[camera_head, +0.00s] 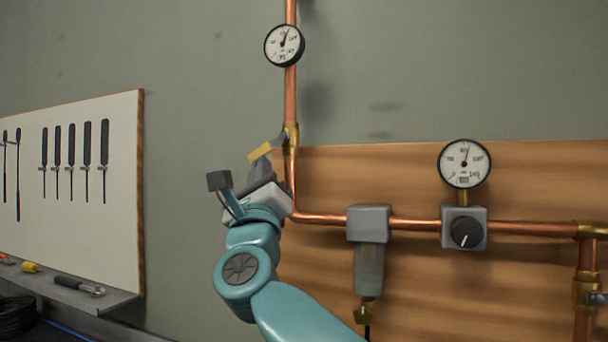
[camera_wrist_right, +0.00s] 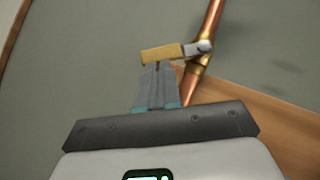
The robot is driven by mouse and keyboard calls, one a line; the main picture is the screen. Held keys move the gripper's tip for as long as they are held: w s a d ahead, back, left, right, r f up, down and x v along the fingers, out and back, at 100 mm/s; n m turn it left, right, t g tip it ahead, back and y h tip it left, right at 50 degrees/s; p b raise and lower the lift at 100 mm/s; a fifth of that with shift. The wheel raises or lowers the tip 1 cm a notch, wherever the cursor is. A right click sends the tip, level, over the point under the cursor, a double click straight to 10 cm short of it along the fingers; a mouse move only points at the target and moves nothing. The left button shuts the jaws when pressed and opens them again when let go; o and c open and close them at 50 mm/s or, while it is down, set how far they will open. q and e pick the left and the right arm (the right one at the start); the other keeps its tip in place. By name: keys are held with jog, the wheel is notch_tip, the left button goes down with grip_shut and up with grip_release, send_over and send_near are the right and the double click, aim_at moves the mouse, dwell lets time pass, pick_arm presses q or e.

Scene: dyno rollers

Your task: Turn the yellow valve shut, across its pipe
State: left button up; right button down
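The yellow valve handle (camera_head: 260,151) sticks out to the left of the brass valve body (camera_head: 291,136) on the upright copper pipe (camera_head: 290,95). It slopes down to the left in the head view. In the right wrist view the yellow handle (camera_wrist_right: 163,53) lies roughly across the pipe (camera_wrist_right: 205,45). My right gripper (camera_head: 259,166) is just below the handle's outer end. In the right wrist view its fingers (camera_wrist_right: 157,70) are together, with their tips at the handle's lower edge. I cannot tell whether they touch it. My left gripper is out of view.
A gauge (camera_head: 284,45) sits higher on the upright pipe. To the right are a grey filter unit (camera_head: 368,224), a regulator knob (camera_head: 466,232) and a second gauge (camera_head: 464,163) before a wooden board (camera_head: 380,168). A tool board (camera_head: 80,220) hangs at left.

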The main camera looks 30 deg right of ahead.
aim_at(248, 158)
jog(key=m+g+h+p, duration=0.1)
jog(key=m+h, duration=0.1)
jog(key=m, duration=0.1)
jog(key=w+a+r+m+g+h+p, duration=0.1)
jog(key=m+h, duration=0.2)
jog(key=r+m+g+h+p, duration=0.1)
jog(key=m+g+h+p, duration=0.1)
jog(key=m+h, duration=0.1)
jog(key=shift+w+a+m, duration=0.25)
jog(key=shift+w+m, duration=0.05)
jog(key=shift+w, duration=0.05)
pick_arm(q)
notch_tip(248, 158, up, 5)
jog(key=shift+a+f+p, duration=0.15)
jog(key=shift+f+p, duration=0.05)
jog(key=shift+p, duration=0.15)
pick_arm(e)
jog(key=shift+r+m+h, duration=0.15)
jog(key=shift+m+h, duration=0.15)
jog(key=shift+m, duration=0.1)
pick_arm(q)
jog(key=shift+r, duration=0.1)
pick_arm(e)
jog(key=shift+w+a, duration=0.1)
jog(key=shift+w, duration=0.1)
